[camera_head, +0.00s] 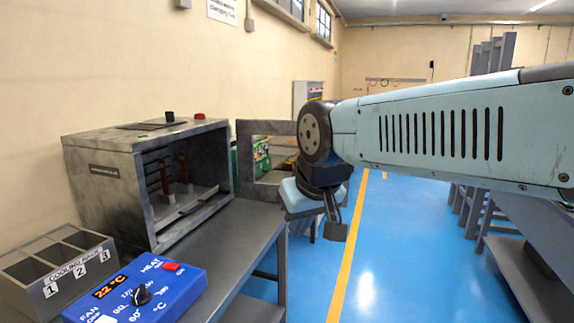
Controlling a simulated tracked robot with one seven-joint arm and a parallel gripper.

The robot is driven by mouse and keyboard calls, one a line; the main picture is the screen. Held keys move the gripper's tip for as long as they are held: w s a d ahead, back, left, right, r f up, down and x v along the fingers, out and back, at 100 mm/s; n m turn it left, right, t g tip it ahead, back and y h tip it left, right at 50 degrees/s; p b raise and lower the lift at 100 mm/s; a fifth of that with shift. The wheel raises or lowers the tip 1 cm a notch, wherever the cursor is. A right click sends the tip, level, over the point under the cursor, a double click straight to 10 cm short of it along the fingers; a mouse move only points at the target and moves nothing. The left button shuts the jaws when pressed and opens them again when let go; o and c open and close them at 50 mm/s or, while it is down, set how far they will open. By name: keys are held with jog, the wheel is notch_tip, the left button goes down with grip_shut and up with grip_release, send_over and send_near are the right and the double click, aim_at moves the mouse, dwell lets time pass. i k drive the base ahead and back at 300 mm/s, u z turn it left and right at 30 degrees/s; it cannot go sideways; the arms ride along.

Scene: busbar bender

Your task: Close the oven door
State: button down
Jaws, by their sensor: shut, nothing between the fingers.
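The oven (105,180) is a grey metal box on the bench at the left, with its front facing right. Its interior is exposed, and upright brownish-red pieces (184,168) stand inside on a shelf. The oven door (244,160), a grey frame with a window opening, stands open beyond the oven's far front edge. My gripper (335,228) is shut and empty, pointing down to the right of the door. My wrist overlaps the door's right edge in the picture, so I cannot tell whether they touch.
A blue control box (136,294) reading 22 °C and a grey cooling rack (62,268) with numbered slots sit at the bench's near end. The bench top (240,235) is clear before the oven. Blue floor (385,270) is open to the right.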

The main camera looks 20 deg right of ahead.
aim_at(246, 128)
jog(key=z, duration=0.45)
jog(key=k, duration=0.1)
jog(key=z, duration=1.05)
jog(key=i, duration=5.15)
jog(key=u, duration=0.1)
